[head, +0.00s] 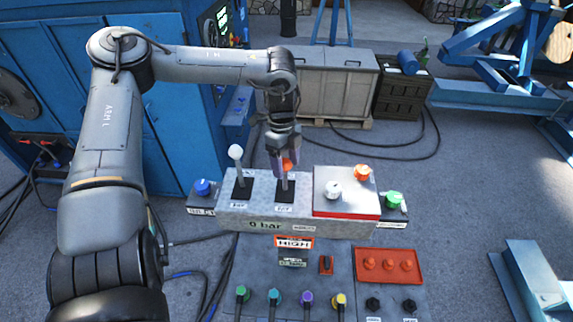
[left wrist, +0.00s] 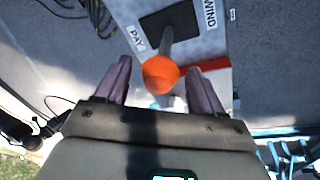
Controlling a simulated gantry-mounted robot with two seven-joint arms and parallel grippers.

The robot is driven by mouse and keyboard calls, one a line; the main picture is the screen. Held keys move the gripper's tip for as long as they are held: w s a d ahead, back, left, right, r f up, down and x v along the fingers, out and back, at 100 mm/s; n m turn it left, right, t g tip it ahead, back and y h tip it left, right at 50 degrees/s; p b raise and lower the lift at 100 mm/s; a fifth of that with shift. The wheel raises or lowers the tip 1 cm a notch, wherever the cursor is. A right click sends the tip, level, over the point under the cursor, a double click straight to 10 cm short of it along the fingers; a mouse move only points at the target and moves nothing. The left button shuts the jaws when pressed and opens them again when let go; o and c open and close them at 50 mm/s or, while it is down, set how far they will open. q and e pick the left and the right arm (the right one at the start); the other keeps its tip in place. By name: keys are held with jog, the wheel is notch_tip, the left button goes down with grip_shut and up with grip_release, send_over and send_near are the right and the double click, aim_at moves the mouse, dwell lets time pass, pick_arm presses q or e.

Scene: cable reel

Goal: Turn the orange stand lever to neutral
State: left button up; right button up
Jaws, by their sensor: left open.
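The orange stand lever has an orange ball knob (head: 287,164) on a grey stalk that rises from a black slotted base (head: 285,191) on the grey control stand (head: 252,210). My left gripper (head: 281,160) is over this lever from above. In the left wrist view the orange knob (left wrist: 160,74) lies between the two open fingers of my left gripper (left wrist: 160,85), near their tips. I cannot tell whether a finger touches the knob. My right gripper is not in view.
A white-knobbed lever (head: 236,153) stands just left of the orange one. A raised box with a white knob (head: 333,189) and an orange knob (head: 361,172) is on the right. Blue (head: 202,187) and green (head: 394,199) buttons flank the stand. A lower panel (head: 300,270) lies in front.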

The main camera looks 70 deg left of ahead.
pick_arm(q)
jog(key=b+v, duration=0.1)
jog(key=v, duration=0.8)
jog(key=shift+r+b, duration=0.3)
jog(key=shift+r, duration=0.1)
